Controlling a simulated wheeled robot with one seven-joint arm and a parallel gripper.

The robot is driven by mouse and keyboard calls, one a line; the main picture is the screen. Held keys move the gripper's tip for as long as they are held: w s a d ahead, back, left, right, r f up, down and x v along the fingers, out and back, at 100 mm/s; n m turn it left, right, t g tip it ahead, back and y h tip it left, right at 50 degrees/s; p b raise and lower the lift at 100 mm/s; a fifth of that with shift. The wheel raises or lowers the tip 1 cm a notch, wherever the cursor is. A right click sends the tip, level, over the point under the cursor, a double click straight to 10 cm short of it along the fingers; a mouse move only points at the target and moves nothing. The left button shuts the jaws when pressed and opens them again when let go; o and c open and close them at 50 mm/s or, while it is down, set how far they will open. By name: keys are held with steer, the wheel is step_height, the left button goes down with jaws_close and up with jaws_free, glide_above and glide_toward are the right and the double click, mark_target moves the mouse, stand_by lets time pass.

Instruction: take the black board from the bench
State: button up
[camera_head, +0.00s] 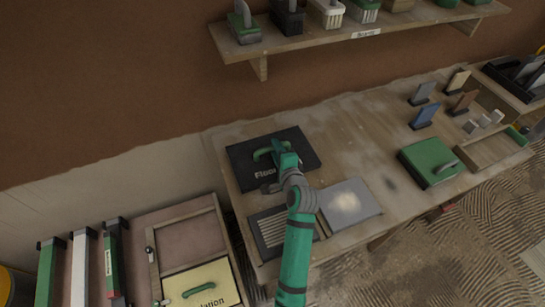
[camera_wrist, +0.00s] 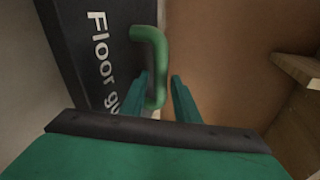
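The black board (camera_head: 243,160) lies flat at the left end of the wooden bench (camera_head: 350,130). It has white lettering starting "Floor" and a green handle (camera_head: 263,152). My gripper (camera_head: 284,150) is over the board, at its handle. In the wrist view the board (camera_wrist: 85,40) is at the left, with the bent green handle (camera_wrist: 155,40) standing from it. My gripper's two fingers (camera_wrist: 160,76) are apart, and the handle's lower end is between them, nearer the left finger. A gap shows to the right finger. My arm hides part of the board in the head view.
A grey plate (camera_head: 348,204) and a dark framed slatted panel (camera_head: 268,232) lie in front of the board. A green block with a handle (camera_head: 428,160) stands further right. A shelf of tools (camera_head: 340,38) is on the wall above. A wooden case (camera_head: 190,240) stands at lower left.

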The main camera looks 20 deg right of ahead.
steer(key=shift+w+a+f, duration=0.15)
steer(key=shift+w, duration=0.45)
steer(key=shift+w+a+f, duration=0.15)
steer(key=shift+w, duration=0.45)
steer(key=shift+a+y, duration=0.3)
steer(key=shift+a, duration=0.1)
jaws_close()
steer(key=shift+s+d, duration=0.25)
steer(key=shift+d, duration=0.4)
steer(key=shift+a, duration=0.1)
steer(key=shift+a, duration=0.25)
steer(key=shift+w+f, duration=0.1)
steer(key=shift+w, duration=0.15)
steer(key=shift+a, duration=0.1)
steer(key=shift+a, duration=0.15)
steer(key=shift+s+d, duration=0.25)
steer(key=shift+d, duration=0.25)
